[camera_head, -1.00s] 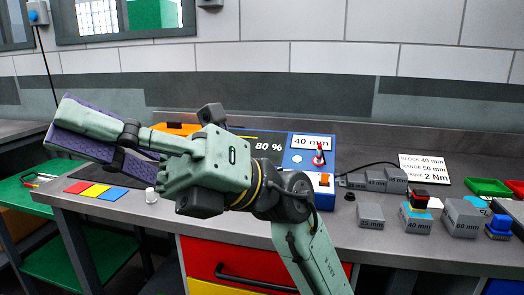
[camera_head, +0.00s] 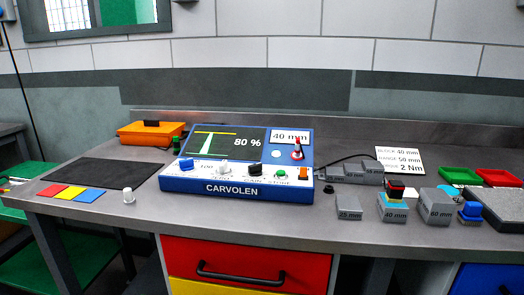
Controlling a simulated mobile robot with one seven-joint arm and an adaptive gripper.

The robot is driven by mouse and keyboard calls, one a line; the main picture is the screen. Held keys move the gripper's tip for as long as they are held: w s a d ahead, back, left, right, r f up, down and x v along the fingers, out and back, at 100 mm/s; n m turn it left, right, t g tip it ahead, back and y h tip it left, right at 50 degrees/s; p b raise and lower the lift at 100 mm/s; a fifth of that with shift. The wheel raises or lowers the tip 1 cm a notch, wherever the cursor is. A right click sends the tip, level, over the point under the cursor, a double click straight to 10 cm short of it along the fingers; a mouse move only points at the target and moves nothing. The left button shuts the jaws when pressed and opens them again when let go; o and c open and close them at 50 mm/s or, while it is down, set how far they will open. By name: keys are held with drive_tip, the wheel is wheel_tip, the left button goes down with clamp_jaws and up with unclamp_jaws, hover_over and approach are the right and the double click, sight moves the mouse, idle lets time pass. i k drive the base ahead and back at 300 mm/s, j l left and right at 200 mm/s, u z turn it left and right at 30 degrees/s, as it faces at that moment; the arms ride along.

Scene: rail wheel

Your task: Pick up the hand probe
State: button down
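I cannot tell for sure which item is the hand probe. A small red-and-black piece (camera_head: 395,190) sits on top of the 40 mm grey block (camera_head: 394,212), with a light blue patch beside it. A small blue piece (camera_head: 470,212) stands just right of the 60 mm grey block (camera_head: 436,212). The blue CARVOLEN instrument (camera_head: 236,187) stands in the middle of the bench, its screen reading 80 %. My gripper is out of view.
A 25 mm block (camera_head: 347,211) stands left of the 40 mm one. Green (camera_head: 460,177) and red (camera_head: 499,178) trays lie at the right. A black mat (camera_head: 95,180), an orange case (camera_head: 150,133) and a white knob-like piece (camera_head: 128,196) are at the left. The front middle of the bench (camera_head: 240,222) is clear.

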sight(395, 189)
drive_tip(key=j+z, duration=0.1)
drive_tip(key=z, duration=0.25)
drive_tip(key=j+z, duration=0.15)
drive_tip(key=z, duration=0.2)
drive_tip(key=j+z, duration=0.15)
drive_tip(key=z, duration=0.2)
drive_tip(key=i, duration=0.05)
